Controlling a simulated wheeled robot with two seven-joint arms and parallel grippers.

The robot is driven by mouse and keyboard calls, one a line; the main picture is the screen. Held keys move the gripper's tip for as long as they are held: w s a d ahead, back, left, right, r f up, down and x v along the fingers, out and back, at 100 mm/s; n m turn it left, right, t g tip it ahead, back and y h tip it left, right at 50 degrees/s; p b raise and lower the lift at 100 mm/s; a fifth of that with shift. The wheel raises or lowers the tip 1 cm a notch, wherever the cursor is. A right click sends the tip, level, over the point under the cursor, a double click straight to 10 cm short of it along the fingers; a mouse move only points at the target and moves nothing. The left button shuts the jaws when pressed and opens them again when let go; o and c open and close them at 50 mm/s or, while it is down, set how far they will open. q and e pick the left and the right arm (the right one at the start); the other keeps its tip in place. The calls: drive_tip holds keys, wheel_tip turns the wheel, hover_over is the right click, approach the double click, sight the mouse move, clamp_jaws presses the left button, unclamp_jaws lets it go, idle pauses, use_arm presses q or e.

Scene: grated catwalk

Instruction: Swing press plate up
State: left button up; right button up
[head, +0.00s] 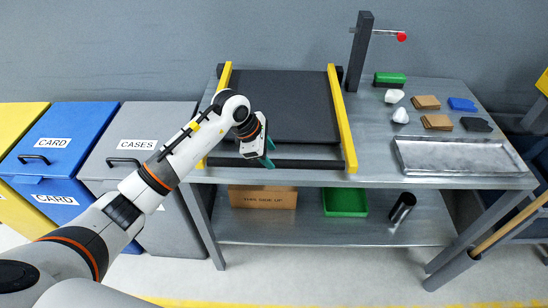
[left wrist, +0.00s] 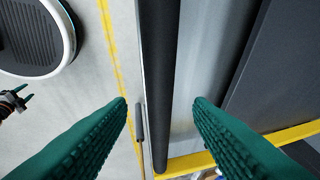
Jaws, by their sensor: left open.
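The press plate (head: 285,105) is a flat dark panel lying between two yellow rails on the grey workbench. A dark round bar (head: 310,164) runs along its front edge, near the bench's front. My left gripper (head: 269,153) is open above the bar in the head view. In the left wrist view, the bar (left wrist: 160,70) runs between its green fingers (left wrist: 159,105), with no clear contact. The plate (left wrist: 270,75) fills the right side there. My right gripper (left wrist: 17,98) shows small at the left edge of the wrist view; its opening is unclear.
Yellow rails (head: 342,118) flank the plate. A post with a red-knobbed lever (head: 361,50) stands behind right. A metal tray (head: 455,157), a green block (head: 390,77) and small pieces lie on the right. The lower shelf holds a cardboard box (head: 262,197) and a green bin (head: 345,203).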

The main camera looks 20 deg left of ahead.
sight(274, 161)
use_arm(q)
drive_tip(key=shift+x, duration=1.85)
